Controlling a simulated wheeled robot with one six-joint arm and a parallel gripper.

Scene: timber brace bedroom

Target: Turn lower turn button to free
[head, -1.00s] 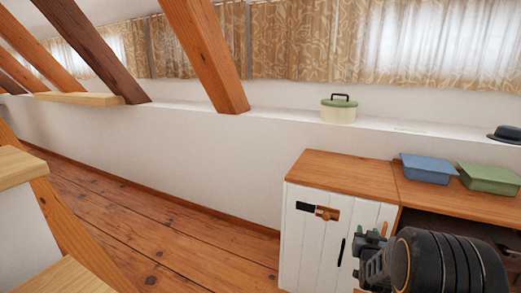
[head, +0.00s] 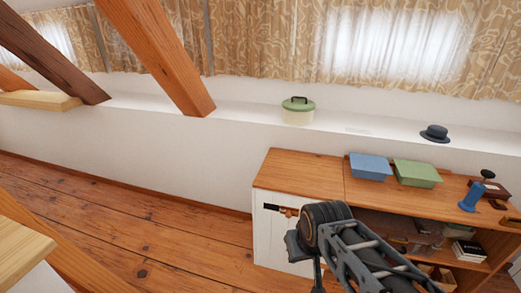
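The white cabinet door (head: 268,245) is at the lower middle of the head view. A wooden turn button (head: 289,211) with a dark plate (head: 270,207) shows near the door's top. No lower turn button can be made out; my arm hides the right part of the door, and the frame cuts off its bottom. My gripper (head: 303,256) is in front of the door, below the visible turn button. Its fingers are small and partly hidden, so I cannot tell its opening or whether it touches anything.
The wooden cabinet top (head: 300,170) carries a blue bin (head: 370,167) and a green bin (head: 417,174). Open shelves (head: 470,262) are right of the door. A green-lidded pot (head: 298,111) and a dark hat (head: 435,133) sit on the ledge. Floor (head: 170,225) is clear at left.

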